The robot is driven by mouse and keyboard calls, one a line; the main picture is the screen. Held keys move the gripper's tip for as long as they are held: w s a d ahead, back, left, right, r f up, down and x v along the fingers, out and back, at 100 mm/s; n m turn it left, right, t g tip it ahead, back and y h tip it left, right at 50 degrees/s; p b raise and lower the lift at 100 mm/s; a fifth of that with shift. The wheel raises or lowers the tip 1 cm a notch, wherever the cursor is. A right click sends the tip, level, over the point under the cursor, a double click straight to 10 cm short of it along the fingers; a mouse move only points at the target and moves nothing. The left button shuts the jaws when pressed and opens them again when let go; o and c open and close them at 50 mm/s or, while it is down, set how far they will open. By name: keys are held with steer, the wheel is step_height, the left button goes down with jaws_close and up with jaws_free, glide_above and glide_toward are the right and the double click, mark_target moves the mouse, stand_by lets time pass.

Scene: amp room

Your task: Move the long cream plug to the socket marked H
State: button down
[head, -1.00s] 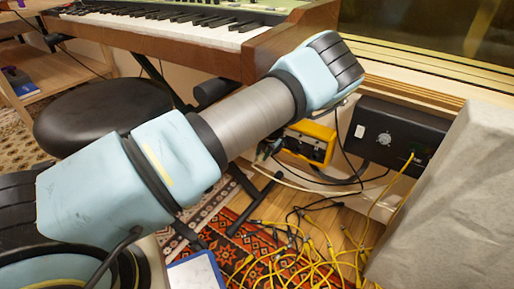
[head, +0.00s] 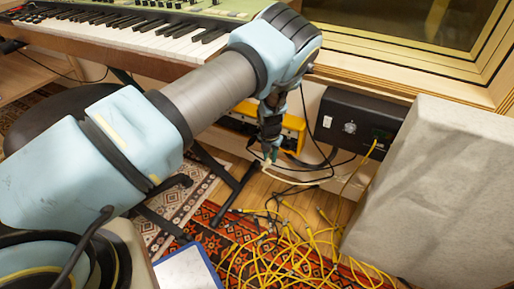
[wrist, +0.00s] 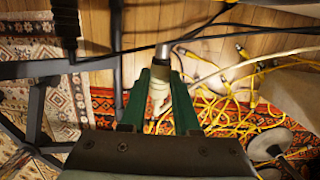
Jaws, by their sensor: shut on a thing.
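My gripper (head: 268,153) hangs low in front of the yellow unit in the head view. In the wrist view its green fingers (wrist: 160,98) are shut on the cream plug (wrist: 158,92), whose metal tip (wrist: 162,52) points away beyond the fingertips. A cream cable (head: 297,182) runs from near the gripper to the right; it also shows in the wrist view (wrist: 225,70). The yellow unit (head: 293,122) is partly hidden by my arm. A black box (head: 352,122) is on the wall to its right. No letter H can be read on either.
A tangle of yellow cables (head: 285,255) lies on the rug and wood floor. A large grey block (head: 430,190) stands at right. A keyboard (head: 150,35) and its black stand (head: 235,195) are at left. Thin black cables cross near the gripper.

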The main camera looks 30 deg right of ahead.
steer(key=shift+g, duration=0.3)
steer(key=shift+s+d+r+b, duration=0.15)
steer(key=shift+d+b, duration=0.35)
steer(key=shift+d, duration=0.8)
steer(key=shift+s+d+r+b, duration=0.15)
steer(key=shift+d+b, duration=0.35)
steer(key=shift+d, duration=0.8)
steer(key=shift+w+d+b, duration=0.3)
steer(key=shift+d+b, duration=0.2)
steer(key=shift+b, duration=0.05)
steer(key=shift+w+d+b, duration=0.25)
steer(key=shift+d+b, duration=0.25)
steer(key=shift+b, duration=0.05)
stand_by(0.7)
steer(key=c, duration=0.6)
jaws_free()
steer(key=shift+o, duration=0.2)
steer(key=shift+r, duration=0.15)
step_height(320, 180, up, 7)
steer(key=a+p, duration=0.1)
steer(key=p, duration=0.1)
steer(key=shift+s, duration=0.15)
